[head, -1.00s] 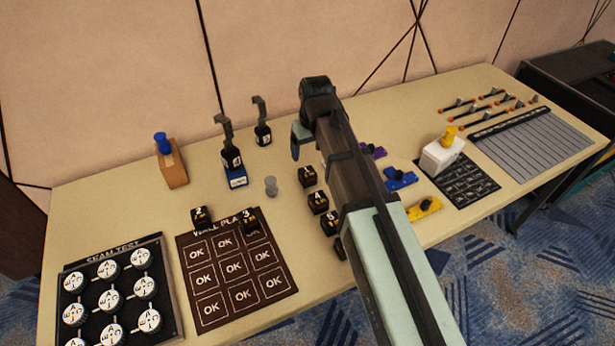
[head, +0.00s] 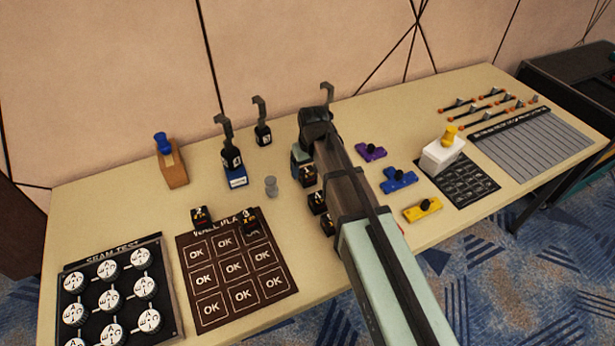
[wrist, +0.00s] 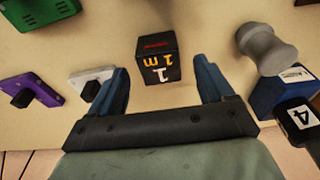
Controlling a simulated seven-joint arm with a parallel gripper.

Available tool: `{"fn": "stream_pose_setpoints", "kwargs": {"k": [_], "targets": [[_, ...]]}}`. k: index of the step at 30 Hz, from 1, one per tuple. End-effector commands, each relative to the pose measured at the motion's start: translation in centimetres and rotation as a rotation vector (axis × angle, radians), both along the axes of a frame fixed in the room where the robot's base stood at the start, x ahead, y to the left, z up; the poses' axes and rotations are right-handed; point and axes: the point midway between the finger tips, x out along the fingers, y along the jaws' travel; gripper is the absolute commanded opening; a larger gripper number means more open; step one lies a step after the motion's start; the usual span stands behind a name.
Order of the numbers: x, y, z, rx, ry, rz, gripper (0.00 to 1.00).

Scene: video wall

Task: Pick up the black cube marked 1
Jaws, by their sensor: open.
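The black cube marked 1 (wrist: 158,58) sits on the table in the wrist view, with a white 1, an orange "1 m" and a red mark on it. It lies just ahead of my open gripper (wrist: 160,80), centred between the two blue fingers, and I see no contact. In the head view my gripper (head: 302,160) points down over the table. A black cube (head: 308,178) shows partly below it, apparently the same one; my arm hides part of that row.
More black cubes (head: 317,203) stand in a row towards me. A grey peg (head: 270,185) and a blue block (head: 236,178) are left of the gripper. Purple (head: 370,152), blue (head: 399,180) and yellow (head: 422,208) pieces lie to the right. A white piece (wrist: 92,78) lies close beside one finger.

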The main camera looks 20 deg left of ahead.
Motion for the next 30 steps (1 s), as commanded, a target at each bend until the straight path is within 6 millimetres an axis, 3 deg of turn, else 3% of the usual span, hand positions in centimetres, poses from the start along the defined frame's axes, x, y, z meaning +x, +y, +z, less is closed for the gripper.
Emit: {"fn": "stream_pose_setpoints", "kwargs": {"k": [6, 16, 30], "targets": [[0.3, 0.3, -2.7, -0.001, 0.001, 0.000, 0.81], [0.4, 0.3, -3.2, 0.001, -0.001, 0.000, 0.80], [0.4, 0.3, -3.2, 0.000, 0.000, 0.000, 0.35]]}}
